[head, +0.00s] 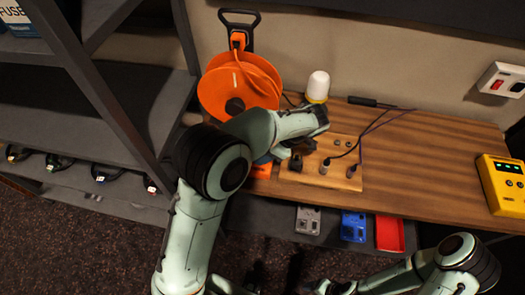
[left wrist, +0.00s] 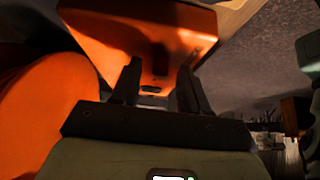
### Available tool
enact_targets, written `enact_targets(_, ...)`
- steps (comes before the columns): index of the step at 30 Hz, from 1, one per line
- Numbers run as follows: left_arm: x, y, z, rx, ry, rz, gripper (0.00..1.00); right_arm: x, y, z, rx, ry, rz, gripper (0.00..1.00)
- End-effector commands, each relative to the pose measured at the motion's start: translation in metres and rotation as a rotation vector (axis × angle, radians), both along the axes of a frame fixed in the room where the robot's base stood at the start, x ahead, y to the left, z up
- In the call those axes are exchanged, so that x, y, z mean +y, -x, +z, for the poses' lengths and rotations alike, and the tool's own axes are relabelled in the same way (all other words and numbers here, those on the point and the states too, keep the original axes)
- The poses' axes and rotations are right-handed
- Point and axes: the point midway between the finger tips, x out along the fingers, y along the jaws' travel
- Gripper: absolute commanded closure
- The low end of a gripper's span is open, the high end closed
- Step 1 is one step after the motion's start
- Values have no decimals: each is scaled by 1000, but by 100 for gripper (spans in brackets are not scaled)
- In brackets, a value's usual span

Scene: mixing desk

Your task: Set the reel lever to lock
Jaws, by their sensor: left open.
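The orange cable reel (head: 240,85) stands at the back left of the wooden desk, with a black handle above it. Its orange base (head: 262,166) shows partly behind my left arm. My left gripper (left wrist: 157,85) is open, its two dark fingers apart in front of an orange housing (left wrist: 140,25) with small dark slots. The round orange drum (left wrist: 45,110) fills the left of the wrist view. I cannot make out the reel lever or its setting in either view. My right gripper (head: 325,287) is low at the bottom edge of the head view, its fingers unclear.
A wooden board (head: 340,177) with plugs and cables lies right of my left wrist. A white-topped lamp (head: 317,87) stands behind. A yellow meter (head: 502,185) sits at the right. A red tray (head: 390,234) is below the desk's front edge. The desk's right half is mostly clear.

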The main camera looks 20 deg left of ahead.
Motion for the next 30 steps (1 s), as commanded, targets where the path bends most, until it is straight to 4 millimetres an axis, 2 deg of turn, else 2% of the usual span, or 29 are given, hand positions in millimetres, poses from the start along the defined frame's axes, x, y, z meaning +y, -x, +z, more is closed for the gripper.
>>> enact_targets(5,-18,-5,26,-5,2,-3,55,0,-2,3,-2,0,0,30)
enact_targets(12,-48,-12,72,-5,1,-2,55,0,-7,10,-8,0,0,30)
enact_targets(18,-65,-16,98,-3,0,-2,55,0,-11,16,-12,0,0,30)
enact_targets(22,-70,-17,105,-1,0,-1,55,0,-12,18,-13,0,0,30)
enact_targets(30,-71,-17,106,0,0,0,55,0,-12,17,-13,0,0,30)
